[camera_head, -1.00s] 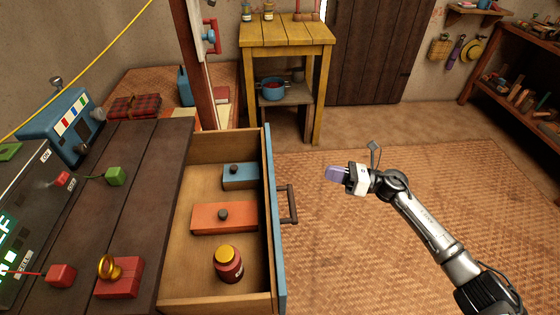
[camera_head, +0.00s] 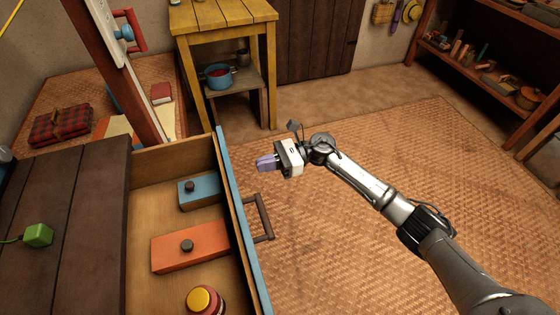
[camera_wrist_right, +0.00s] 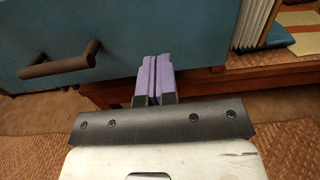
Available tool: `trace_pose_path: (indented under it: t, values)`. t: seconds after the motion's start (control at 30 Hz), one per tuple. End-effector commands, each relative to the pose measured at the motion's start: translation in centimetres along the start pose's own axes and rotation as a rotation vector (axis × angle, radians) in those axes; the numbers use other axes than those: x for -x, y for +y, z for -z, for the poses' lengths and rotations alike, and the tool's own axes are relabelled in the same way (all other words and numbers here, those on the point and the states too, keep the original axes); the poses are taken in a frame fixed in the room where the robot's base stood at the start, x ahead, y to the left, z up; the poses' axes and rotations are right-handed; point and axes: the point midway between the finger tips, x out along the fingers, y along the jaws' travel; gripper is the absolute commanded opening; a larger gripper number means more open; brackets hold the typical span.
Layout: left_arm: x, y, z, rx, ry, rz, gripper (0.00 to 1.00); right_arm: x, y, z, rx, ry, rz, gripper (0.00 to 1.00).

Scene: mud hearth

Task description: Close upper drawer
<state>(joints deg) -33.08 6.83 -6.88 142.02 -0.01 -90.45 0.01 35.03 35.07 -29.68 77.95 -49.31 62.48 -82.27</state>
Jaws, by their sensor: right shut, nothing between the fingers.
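The upper drawer (camera_head: 235,225) is pulled out from the dark wooden cabinet (camera_head: 70,215). It has a blue front and a dark bar handle (camera_head: 262,218). Inside lie a blue block (camera_head: 201,192) with a knob, an orange block (camera_head: 190,248) with a knob and a red jar (camera_head: 205,299) with a yellow lid. My right gripper (camera_head: 267,162) is shut and empty, beyond the handle and apart from the drawer front. In the right wrist view, the shut purple fingers (camera_wrist_right: 153,78) are right of the handle (camera_wrist_right: 60,64), in front of the blue face (camera_wrist_right: 100,25). My left gripper is not in view.
A yellow table (camera_head: 222,14) with a blue pot (camera_head: 218,77) on its lower shelf stands behind. A wooden post (camera_head: 112,70) rises near the drawer's far end. The woven floor mat (camera_head: 400,165) to the right is clear.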

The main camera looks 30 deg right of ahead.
Motion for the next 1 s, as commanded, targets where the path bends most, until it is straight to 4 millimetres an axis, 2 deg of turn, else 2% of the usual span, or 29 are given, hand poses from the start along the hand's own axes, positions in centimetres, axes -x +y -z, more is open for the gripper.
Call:
trace_pose_path:
  t: [0.03, 0.2, 0.4, 0.6, 1.0]
  values:
    - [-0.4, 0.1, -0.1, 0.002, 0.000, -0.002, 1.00, -1.0, 0.1, 0.2, 0.001, -0.001, -0.004, 0.00]
    - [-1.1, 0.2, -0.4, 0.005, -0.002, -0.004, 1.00, -3.5, 0.0, 0.2, 0.001, -0.001, -0.002, 0.00]
    - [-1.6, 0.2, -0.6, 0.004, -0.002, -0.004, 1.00, -5.3, 0.0, 0.1, 0.001, 0.000, -0.001, 0.00]
    - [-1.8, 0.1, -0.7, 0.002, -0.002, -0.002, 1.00, -6.0, 0.0, 0.1, 0.000, 0.000, -0.001, 0.00]
    - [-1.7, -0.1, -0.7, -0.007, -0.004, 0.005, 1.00, -6.0, 0.0, 0.0, 0.000, 0.000, 0.002, 0.00]
